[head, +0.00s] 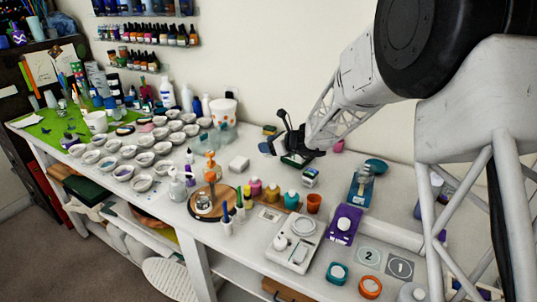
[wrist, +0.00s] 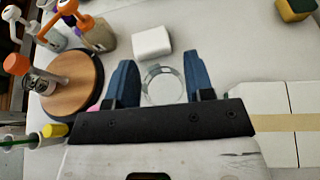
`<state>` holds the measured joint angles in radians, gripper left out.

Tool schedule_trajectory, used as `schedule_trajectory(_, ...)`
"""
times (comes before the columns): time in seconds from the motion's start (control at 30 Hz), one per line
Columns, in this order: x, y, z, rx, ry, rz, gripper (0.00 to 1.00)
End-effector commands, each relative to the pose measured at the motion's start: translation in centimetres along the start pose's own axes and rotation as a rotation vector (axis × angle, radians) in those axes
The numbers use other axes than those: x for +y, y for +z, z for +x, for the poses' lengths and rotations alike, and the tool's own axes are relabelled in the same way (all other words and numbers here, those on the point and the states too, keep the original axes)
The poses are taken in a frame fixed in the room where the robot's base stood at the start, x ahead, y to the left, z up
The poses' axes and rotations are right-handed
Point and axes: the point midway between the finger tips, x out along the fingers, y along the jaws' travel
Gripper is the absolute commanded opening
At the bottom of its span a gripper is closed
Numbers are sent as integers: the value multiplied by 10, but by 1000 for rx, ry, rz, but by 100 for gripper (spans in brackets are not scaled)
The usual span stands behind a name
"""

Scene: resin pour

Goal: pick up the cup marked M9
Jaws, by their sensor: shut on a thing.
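A clear, round cup (wrist: 163,85) shows in the wrist view between the two blue fingers of my gripper (wrist: 160,64). The fingers are shut on it from both sides, and I look at its rim from above. No M9 mark can be read on it. In the head view my gripper (head: 274,135) is above the back of the table, close to the wall. The held cup cannot be made out there.
A white block (head: 239,163) lies near my gripper. Several small white bowls (head: 145,159) fill the left side.

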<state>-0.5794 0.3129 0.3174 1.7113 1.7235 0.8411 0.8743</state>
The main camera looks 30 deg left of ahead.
Motion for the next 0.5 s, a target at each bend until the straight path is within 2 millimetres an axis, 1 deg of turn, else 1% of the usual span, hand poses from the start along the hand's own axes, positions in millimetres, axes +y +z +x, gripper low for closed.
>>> schedule_trajectory(0.03,0,6,-2,-1,0,0,26)
schedule_trajectory(0.1,0,11,-5,-1,-1,0,26)
schedule_trajectory(0.2,0,16,-7,-1,0,0,26)
schedule_trajectory(0.5,0,18,-7,0,0,1,26)
